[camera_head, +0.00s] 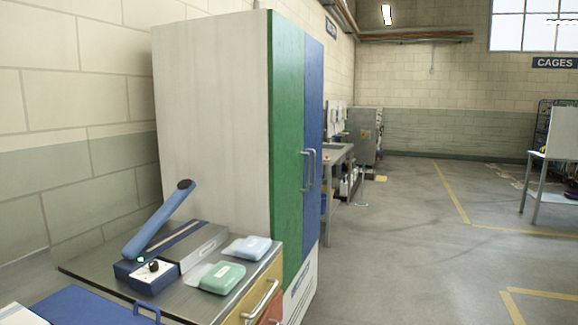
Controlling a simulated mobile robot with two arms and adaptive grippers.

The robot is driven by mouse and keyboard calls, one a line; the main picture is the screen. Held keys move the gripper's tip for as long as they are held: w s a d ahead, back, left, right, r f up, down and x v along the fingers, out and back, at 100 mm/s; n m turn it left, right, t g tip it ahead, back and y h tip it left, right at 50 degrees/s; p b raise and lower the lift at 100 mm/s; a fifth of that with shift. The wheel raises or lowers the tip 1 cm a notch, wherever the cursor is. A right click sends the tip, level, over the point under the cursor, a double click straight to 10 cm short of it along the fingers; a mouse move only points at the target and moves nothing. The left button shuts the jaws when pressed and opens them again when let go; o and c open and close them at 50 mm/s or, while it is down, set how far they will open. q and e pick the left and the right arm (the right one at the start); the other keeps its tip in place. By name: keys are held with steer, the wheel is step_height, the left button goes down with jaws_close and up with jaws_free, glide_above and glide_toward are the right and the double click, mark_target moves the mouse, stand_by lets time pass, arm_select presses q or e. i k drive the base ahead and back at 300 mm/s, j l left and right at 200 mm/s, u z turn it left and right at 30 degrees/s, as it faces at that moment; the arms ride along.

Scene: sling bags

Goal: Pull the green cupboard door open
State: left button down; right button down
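The tall white cupboard (210,120) stands left of the middle of the head view, against the block wall. Its green door (287,140) is the nearer of two front doors and looks shut. The blue door (314,110) is beyond it. Two upright metal handles (308,170) sit side by side where the doors meet. I see the front at a steep angle. Neither of my grippers shows in the head view.
A metal-topped cabinet (180,297) stands before the cupboard, holding a blue-handled device (160,220), a green box (223,277) and a light blue box (252,248). A grey bench (338,153) stands beyond the cupboard. The floor (420,250) to the right is clear.

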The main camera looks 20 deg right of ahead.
mark_target(287, 45)
steer(key=i+l, duration=0.2)
steer(key=l, duration=0.15)
steer(key=i+l, duration=0.2)
steer(key=i+l+u, duration=0.1)
steer(key=l, duration=0.35)
steer(key=i+l, duration=0.4)
steer(key=l, duration=0.3)
steer(key=i+l+u, duration=0.1)
steer(key=l, duration=0.25)
steer(key=i+l, duration=0.4)
steer(key=l, duration=0.35)
steer(key=i+j+u, duration=0.05)
